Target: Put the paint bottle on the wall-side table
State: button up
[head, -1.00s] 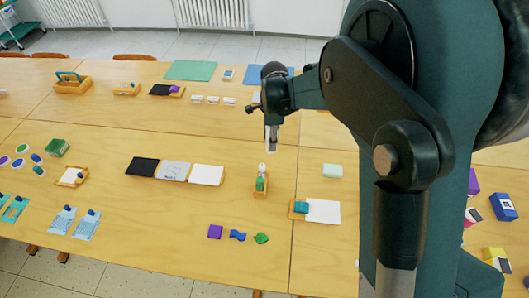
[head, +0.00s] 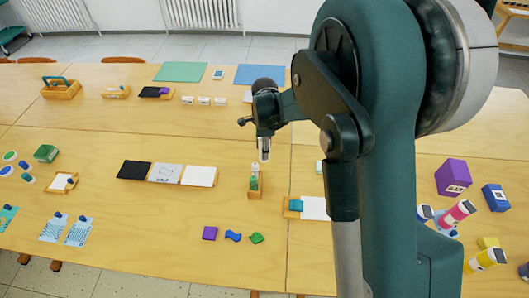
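A small bottle with green contents and a pale top (head: 254,179) stands upright in a little wooden holder (head: 255,195) on the near table. Pink (head: 458,214) and yellow (head: 486,259) bottle-like containers lie or lean at the right; I cannot tell which bottle the task names. My gripper (head: 264,157) points down just above and slightly right of the green bottle's top, apparently empty. Its fingers are too small to tell open from shut. The wall-side table (head: 110,122) is the far row, nearer the radiators. My arm hides part of both tables.
A black, grey and white card row (head: 166,173) lies left of the holder. A tray with white paper (head: 312,208) lies right of it. Green (head: 180,72) and blue (head: 259,75) sheets, a wooden caddy (head: 60,90) and small white blocks occupy the far table, with bare wood between.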

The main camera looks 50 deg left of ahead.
jog(key=shift+f, duration=0.9)
jog(key=shift+f, duration=0.2)
jog(key=o, duration=1.1)
jog(key=shift+r, duration=0.2)
notch_tip(320, 180, up, 12)
jog(key=shift+p, duration=0.7)
